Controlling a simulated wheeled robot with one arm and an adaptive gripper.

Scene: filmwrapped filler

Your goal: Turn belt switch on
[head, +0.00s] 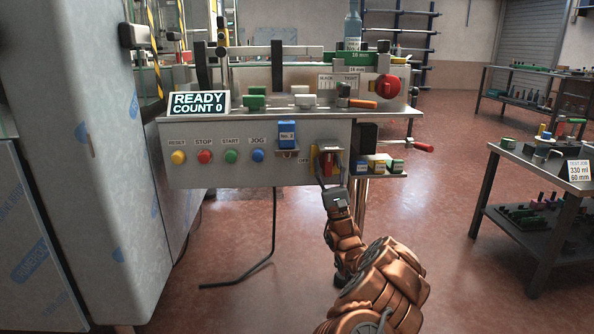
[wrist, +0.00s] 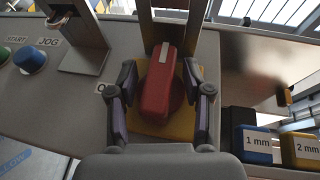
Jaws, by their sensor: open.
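The belt switch is a red rotary handle with a pale line on it, on a yellow plate on the grey front panel. In the head view the red switch (head: 329,166) is at the panel's right end, partly behind my gripper (head: 333,184). In the wrist view the red switch (wrist: 163,85) stands nearly upright, tilted slightly to the right at its top. My gripper (wrist: 161,103) is open, with one finger on each side of the handle; I cannot tell whether they touch it. An "OFF" label (head: 303,160) is left of the switch, partly hidden in the wrist view.
Yellow, red, green and blue buttons (head: 258,156) line the panel to the left. A blue No. 2 block (head: 287,134) sits on a bracket close by. Spacer blocks (head: 379,166) stand on a shelf to the right. A display (head: 199,104) reads READY COUNT 0.

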